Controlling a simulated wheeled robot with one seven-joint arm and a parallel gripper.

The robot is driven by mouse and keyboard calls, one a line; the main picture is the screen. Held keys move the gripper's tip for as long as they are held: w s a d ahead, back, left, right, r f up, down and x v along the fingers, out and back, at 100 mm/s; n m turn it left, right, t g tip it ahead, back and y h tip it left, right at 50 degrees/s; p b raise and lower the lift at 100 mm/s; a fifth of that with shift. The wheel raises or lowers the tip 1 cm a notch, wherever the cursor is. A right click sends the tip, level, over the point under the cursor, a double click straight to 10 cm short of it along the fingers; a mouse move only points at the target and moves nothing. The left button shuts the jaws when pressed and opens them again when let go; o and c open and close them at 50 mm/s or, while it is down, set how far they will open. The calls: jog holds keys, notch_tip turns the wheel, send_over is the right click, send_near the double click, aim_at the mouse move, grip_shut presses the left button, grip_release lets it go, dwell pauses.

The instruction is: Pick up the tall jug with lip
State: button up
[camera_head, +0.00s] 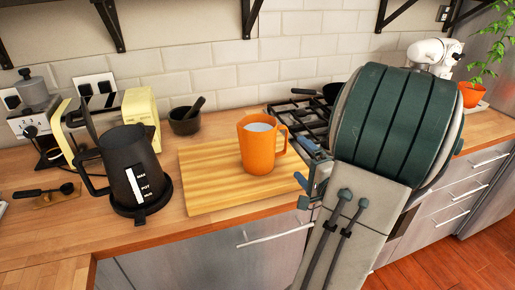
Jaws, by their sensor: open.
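The tall jug with lip (258,148) is orange and stands upright on a wooden cutting board (205,196). Its handle is on the right, and its inside looks pale. My gripper (302,190) is open just right of the jug, over the board's right edge. It is apart from the jug and holds nothing that I can see. My arm hides most of the gripper.
A black kettle (128,168) stands left of the board. A dark mortar with pestle (185,121) and a cream toaster (141,112) are behind. A gas hob (300,115) lies behind right, with a dark pan (331,92). The counter's front edge is close to the board.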

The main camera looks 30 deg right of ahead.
aim_at(281, 126)
jog(key=w, duration=0.4)
jog(key=w+d, duration=0.1)
jog(key=w, duration=0.8)
jog(key=shift+w+d+p, duration=0.2)
jog(key=shift+w+p, duration=0.05)
jog(key=shift+p, duration=0.15)
jog(key=c, duration=1.6)
jog(key=shift+o, duration=0.2)
jog(key=shift+r, duration=0.15)
notch_tip(281, 126, up, 4)
jog(key=shift+s+d+r, duration=0.1)
jog(key=s+d+r+p, duration=0.1)
jog(key=s+d+r, duration=0.1)
jog(key=s, duration=0.3)
jog(key=s+d+r+p, duration=0.1)
jog(key=s+d+r, duration=0.1)
jog(key=s+r, duration=0.2)
jog(key=shift+s+d+r, duration=0.25)
jog(key=shift+s+d, duration=0.05)
jog(key=shift+s, duration=0.35)
